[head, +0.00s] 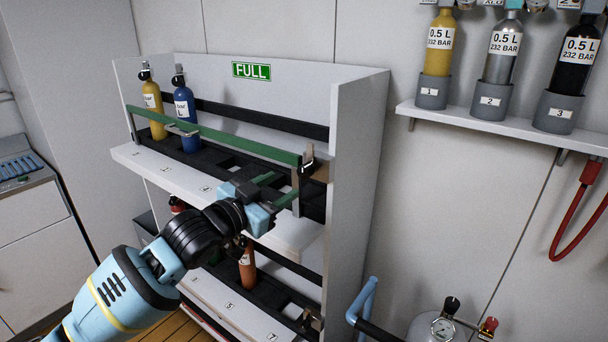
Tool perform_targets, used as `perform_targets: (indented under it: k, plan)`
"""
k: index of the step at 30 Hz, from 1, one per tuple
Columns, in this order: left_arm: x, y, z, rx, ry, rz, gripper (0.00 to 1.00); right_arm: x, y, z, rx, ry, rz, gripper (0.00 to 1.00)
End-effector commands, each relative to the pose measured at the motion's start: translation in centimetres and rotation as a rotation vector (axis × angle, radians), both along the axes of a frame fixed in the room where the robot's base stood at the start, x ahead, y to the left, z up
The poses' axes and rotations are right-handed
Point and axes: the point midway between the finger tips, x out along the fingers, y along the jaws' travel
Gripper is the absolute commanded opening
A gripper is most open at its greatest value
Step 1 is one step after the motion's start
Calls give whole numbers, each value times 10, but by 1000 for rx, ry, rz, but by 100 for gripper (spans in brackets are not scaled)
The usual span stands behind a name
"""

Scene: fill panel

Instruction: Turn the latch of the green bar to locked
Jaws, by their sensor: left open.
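The green bar (220,137) runs across the front of the upper rack shelf, in front of a yellow cylinder (153,108) and a blue cylinder (186,112). Its latch (307,158) is a small dark piece at the bar's right end, by the shelf's right side wall. Whether the latch stands locked or unlocked is too small to tell. My left gripper (283,187) is open, its two fingers pointing right, just below and left of the latch. It appears empty and apart from the latch. My right gripper is out of view.
The rack's right side wall (358,150) stands close beside the latch. A lower shelf holds an orange-red cylinder (247,268). A wall shelf (500,127) with several cylinders is at upper right. A gas bottle with gauges (440,325) stands at lower right.

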Motion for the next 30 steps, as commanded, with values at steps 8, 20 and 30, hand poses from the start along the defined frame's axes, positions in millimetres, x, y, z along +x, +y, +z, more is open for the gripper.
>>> perform_targets:
  k: [8,20,30]
  plan:
    - [22,-19,1,0,-1,-1,50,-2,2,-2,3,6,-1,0]
    - [56,-45,-1,-1,1,-1,50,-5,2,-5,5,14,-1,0]
    - [60,-48,1,-1,-1,-1,50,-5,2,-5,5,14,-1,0]
